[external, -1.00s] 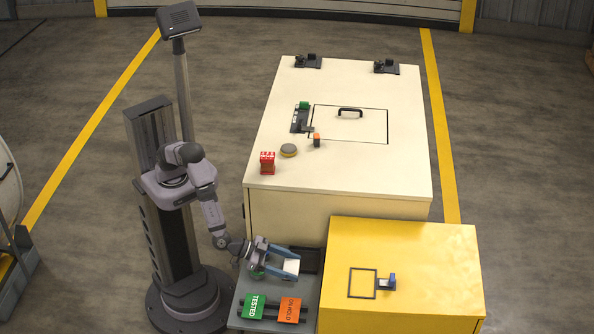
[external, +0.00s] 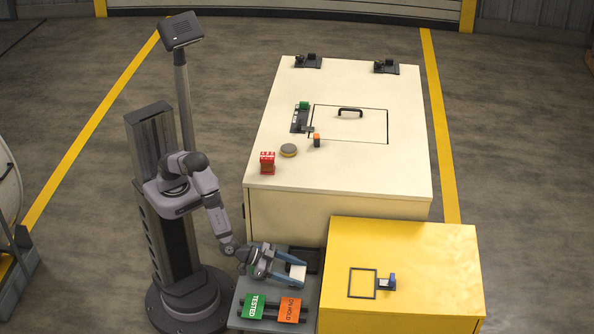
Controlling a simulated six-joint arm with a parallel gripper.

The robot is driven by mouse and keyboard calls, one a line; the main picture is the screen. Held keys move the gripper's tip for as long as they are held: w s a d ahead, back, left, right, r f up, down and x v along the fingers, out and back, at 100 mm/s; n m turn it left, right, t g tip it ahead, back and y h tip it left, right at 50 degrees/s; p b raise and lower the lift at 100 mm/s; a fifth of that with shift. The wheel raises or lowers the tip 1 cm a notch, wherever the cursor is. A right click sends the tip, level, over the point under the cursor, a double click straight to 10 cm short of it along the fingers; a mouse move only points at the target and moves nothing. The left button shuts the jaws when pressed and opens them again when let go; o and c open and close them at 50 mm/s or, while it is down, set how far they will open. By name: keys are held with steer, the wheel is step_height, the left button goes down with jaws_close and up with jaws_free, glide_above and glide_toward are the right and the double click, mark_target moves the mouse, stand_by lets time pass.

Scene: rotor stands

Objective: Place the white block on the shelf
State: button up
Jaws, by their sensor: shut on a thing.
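The white block (external: 298,272) is between the fingers of my gripper (external: 297,272), at their tips. My gripper is shut on it, with one blue finger on the far side and one on the near side. The block appears over the grey shelf (external: 243,323) beside the yellow cabinet, close to a black tray-like patch (external: 316,259) that it partly covers. I cannot tell whether the block touches the surface below.
A green TESTED plate (external: 254,306) and an orange ON HOLD plate (external: 290,309) lie on the shelf's near part. The yellow cabinet (external: 430,270) stands close on the right. The cream cabinet (external: 350,210) rises behind. A red block (external: 267,162) sits on it.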

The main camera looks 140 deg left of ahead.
mark_target(296, 278)
steer(key=shift+f+b, duration=1.2)
steer(key=shift+f, duration=0.35)
steer(key=shift+f+b, duration=0.35)
steer(key=shift+f, duration=0.25)
steer(key=o, duration=1.3)
steer(key=shift+c, duration=0.2)
steer(key=shift+p+v, duration=0.3)
steer(key=shift+v, duration=3.35)
